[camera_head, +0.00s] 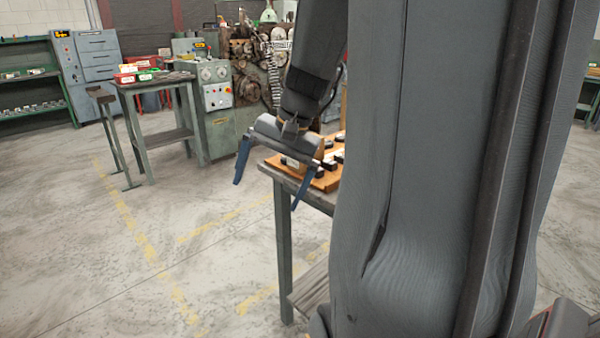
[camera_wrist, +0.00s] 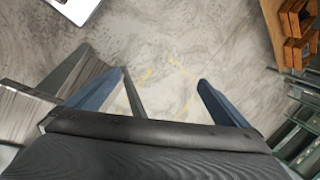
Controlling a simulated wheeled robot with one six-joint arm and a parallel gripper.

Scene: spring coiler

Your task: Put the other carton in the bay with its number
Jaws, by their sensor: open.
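My gripper (camera_head: 266,196) is open and empty, its blue fingers pointing down beside the left end of a grey workbench (camera_head: 284,178). In the wrist view the open fingers (camera_wrist: 161,78) have only floor between them. A wooden board (camera_head: 326,184) on that bench carries dark and pale items, partly hidden behind my gripper and arm. In the wrist view a wooden surface (camera_wrist: 271,12) with brown open boxes (camera_wrist: 297,52) shows at the top right. I cannot pick out a numbered carton or a bay number in either view.
A second bench (camera_head: 165,83) at the back left holds red and green boxes (camera_head: 135,72). Behind stand a grey-green machine (camera_head: 220,125) and a grey cabinet (camera_head: 92,60). Open floor (camera_head: 90,250) with yellow lines lies at left. My arm blocks much of the right side.

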